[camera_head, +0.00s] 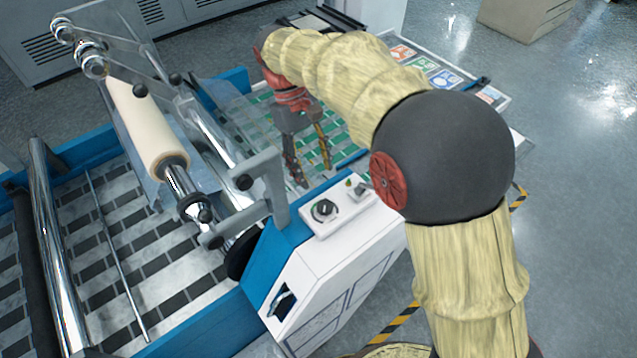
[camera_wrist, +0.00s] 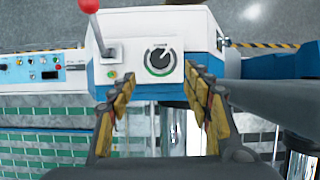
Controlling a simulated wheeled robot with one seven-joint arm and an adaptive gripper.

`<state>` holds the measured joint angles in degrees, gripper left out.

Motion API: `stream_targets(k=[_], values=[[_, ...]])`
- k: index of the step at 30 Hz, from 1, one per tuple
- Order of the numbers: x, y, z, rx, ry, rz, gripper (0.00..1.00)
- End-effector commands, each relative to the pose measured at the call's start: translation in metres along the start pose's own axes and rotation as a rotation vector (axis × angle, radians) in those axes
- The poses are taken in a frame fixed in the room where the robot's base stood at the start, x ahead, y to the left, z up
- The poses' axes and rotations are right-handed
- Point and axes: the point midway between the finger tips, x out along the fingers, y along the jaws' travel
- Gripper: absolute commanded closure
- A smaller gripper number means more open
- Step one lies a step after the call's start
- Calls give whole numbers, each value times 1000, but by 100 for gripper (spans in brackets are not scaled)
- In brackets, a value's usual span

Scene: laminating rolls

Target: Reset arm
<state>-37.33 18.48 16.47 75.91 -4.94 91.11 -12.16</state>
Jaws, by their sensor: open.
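My gripper (camera_head: 308,160) hangs from my arm above the green-patterned bed of the laminating machine, just behind its white control box (camera_head: 338,208). It points down and is open, with nothing between its fingers. In the wrist view, my gripper (camera_wrist: 160,105) shows two separated yellow-and-dark fingers. Between and beyond them is the control box (camera_wrist: 135,72) with a black round knob (camera_wrist: 160,60) and a red-tipped lever (camera_wrist: 90,8). In the head view, the knob (camera_head: 324,209) shows on the box top.
A cream roll (camera_head: 147,128) sits on a shaft left of my gripper. A metal bracket (camera_head: 262,185) rises close to the gripper's left. A blue-framed machine side (camera_head: 262,270) lies in front. Open grey floor (camera_head: 570,150) is at the right.

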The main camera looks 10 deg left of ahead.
Motion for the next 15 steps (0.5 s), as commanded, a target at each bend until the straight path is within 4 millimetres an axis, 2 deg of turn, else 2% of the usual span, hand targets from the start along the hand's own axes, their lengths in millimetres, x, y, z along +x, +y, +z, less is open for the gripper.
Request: stream_targets(k=[6,15], values=[[-18,0,0,0,1,0,50],[-20,0,0,-1,0,0,50]])
